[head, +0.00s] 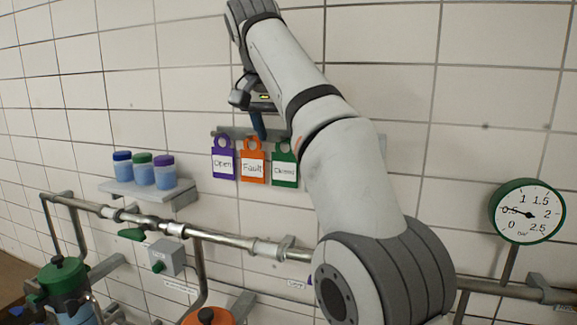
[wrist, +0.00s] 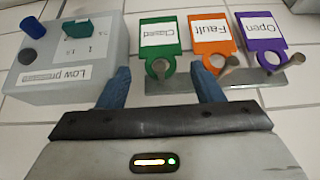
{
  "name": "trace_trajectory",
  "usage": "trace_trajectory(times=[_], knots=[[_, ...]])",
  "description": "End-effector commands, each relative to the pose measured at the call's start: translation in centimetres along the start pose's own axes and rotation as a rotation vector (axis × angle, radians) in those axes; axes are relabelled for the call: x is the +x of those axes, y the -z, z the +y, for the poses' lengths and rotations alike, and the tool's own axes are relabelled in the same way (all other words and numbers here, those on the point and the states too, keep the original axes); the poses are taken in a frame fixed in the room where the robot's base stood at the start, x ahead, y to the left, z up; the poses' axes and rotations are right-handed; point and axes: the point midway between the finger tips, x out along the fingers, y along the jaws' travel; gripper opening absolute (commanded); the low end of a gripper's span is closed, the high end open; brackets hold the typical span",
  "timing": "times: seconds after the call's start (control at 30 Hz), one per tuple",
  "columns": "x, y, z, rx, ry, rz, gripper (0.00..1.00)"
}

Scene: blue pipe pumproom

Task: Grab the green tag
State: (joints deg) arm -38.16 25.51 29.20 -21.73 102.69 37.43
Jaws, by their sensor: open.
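The green tag (head: 285,167), with a white label, hangs from a hook on a metal rail on the tiled wall, at the right of the tag row in the head view. In the wrist view the green tag (wrist: 160,45) appears upside down, its label reading "Closed". My gripper (wrist: 165,85) is open and empty. Its two blue fingers point towards the tag, one to each side of its ring end, apart from it as far as I can see. In the head view my gripper (head: 261,125) is above the tags, and my arm covers the rail's right part.
An orange "Fault" tag (head: 253,168) and a purple "Open" tag (head: 223,163) hang beside the green one. A grey "Low pressure" box (wrist: 65,60) stands left in the wrist view. Lower down are a jar shelf (head: 150,190), pipes (head: 180,229) and a gauge (head: 527,212).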

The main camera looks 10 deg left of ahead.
Motion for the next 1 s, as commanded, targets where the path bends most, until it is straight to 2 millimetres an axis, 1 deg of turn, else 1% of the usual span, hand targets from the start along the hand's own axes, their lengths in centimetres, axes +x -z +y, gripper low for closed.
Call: trace_trajectory(times=[0.17,0.3,0.43,0.57,0.77,1.0], knots=[[1.4,-0.1,0.0,-0.002,-0.002,-0.003,0.6],[3.2,-0.2,0.1,-0.003,-0.001,-0.004,0.6],[4.6,-0.2,0.0,-0.003,-0.001,-0.003,0.6],[5.2,-0.2,0.0,-0.003,0.0,-0.002,0.6],[5.2,-0.2,-0.1,-0.003,0.001,-0.001,0.6],[5.2,-0.2,-0.1,-0.004,0.001,-0.002,0.4]])
